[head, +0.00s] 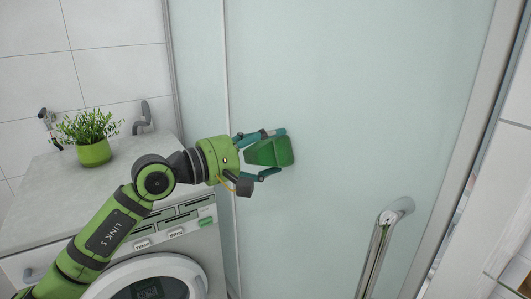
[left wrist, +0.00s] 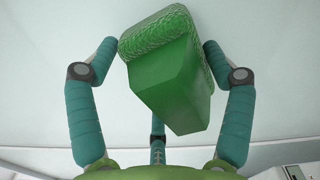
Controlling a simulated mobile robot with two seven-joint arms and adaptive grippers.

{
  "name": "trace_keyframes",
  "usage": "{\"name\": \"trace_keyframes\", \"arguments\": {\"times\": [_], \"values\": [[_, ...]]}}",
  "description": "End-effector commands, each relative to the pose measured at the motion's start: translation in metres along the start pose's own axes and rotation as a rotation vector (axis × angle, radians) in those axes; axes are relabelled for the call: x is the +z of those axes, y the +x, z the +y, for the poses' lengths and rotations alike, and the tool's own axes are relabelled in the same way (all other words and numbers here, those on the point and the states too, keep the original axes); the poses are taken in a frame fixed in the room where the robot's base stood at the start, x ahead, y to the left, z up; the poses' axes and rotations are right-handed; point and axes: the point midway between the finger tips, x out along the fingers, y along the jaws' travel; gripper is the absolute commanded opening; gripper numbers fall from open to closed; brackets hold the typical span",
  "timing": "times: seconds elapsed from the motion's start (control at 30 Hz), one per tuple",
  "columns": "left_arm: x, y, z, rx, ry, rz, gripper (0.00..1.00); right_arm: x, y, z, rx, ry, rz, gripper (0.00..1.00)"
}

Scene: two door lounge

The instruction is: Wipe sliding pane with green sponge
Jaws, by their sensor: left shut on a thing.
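The sliding pane (head: 345,100) is a large frosted glass panel filling the middle of the head view. The green sponge (head: 271,152) is a block with a tapered green grip and a textured pad. My left gripper (head: 275,154) is shut on it, with teal fingers on either side. In the left wrist view the sponge (left wrist: 172,75) sits between the fingers, its textured pad facing away towards the pale pane (left wrist: 285,60). The sponge is at or very near the pane's left part; I cannot tell whether it touches. My right gripper is not in view.
A chrome handle (head: 380,245) stands out from the pane at the lower right. A washing machine (head: 150,279) is at the lower left under a grey counter (head: 35,197) bearing a potted plant (head: 93,150). A vertical frame edge (head: 228,90) runs left of the sponge.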

Motion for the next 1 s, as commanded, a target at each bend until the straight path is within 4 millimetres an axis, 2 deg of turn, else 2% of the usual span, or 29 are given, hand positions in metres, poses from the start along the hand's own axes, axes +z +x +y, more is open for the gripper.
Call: {"name": "trace_keyframes", "arguments": {"times": [0.57, 1.0], "values": [[0.015, -0.002, 0.035, 0.002, 0.001, -0.001, 0.49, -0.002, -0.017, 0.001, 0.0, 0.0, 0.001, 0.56], [0.013, -0.008, 0.034, -0.001, -0.001, 0.002, 0.49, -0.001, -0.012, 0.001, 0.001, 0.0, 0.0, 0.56]]}}
